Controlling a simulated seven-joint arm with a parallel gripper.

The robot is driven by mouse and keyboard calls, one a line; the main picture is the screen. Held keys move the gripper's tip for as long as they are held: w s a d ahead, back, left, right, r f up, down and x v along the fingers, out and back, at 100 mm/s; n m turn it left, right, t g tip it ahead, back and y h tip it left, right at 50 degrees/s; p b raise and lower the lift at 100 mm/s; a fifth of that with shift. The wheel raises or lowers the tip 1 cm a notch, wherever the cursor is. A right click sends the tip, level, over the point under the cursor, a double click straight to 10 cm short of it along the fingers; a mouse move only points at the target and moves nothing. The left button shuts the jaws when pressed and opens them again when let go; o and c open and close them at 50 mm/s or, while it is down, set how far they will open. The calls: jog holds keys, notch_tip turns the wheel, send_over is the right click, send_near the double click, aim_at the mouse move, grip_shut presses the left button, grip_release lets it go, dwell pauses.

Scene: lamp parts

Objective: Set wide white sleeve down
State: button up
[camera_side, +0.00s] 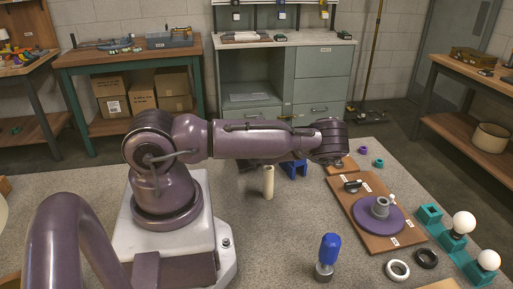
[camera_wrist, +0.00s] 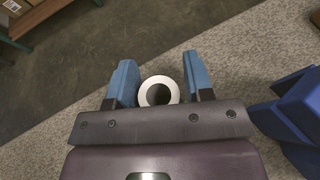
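The wide white sleeve (camera_side: 268,183) is an off-white tube, upright under my arm in the side view. Its lower end is at or very near the grey tabletop; I cannot tell if it touches. In the wrist view I look down on its round open end (camera_wrist: 144,97), between the two blue fingers of my gripper (camera_wrist: 160,80).
A dark blue bracket (camera_side: 295,169) stands just right of the sleeve and also shows in the wrist view (camera_wrist: 300,105). A brown board (camera_side: 356,212) with a purple disc is at right. The tabletop in front of the sleeve is clear.

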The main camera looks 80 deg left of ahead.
jog(key=shift+o, duration=0.6)
jog(key=shift+r, duration=0.1)
jog(key=shift+r, duration=0.15)
jog(key=v, duration=1.2)
